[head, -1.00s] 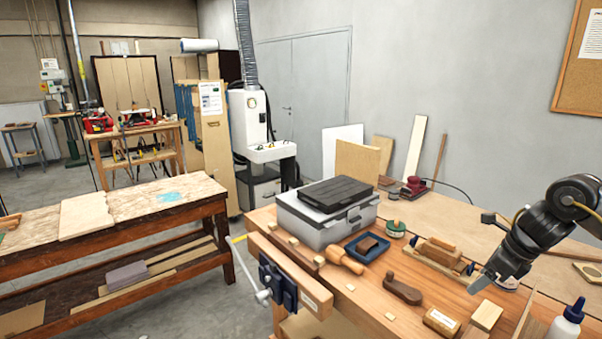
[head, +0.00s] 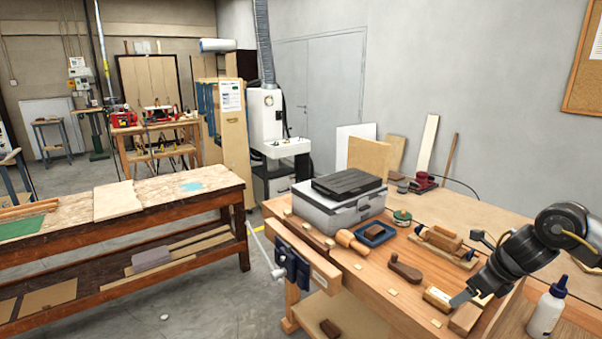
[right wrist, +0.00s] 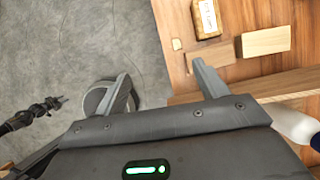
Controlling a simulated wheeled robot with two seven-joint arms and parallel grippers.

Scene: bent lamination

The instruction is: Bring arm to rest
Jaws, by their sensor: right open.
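My right gripper (head: 466,297) is over the right part of the wooden workbench (head: 372,302) in the head view, above the small blocks near the bench edge. In the right wrist view its two fingers (right wrist: 163,86) are spread apart with nothing between them. One finger is over the bench and the other over the grey floor. A dark, arm-like part with a forked end (right wrist: 45,110), probably my left arm, shows at the left of the right wrist view; its jaws are too small to judge. The head view does not show my left gripper.
A grey toolbox (head: 335,208), a wooden mallet (head: 352,241), a blue tray (head: 375,235) and a brown wooden tool (head: 405,271) lie on the bench. A white bottle (head: 546,312) stands close to my right arm. Open floor (head: 215,305) lies left of the bench.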

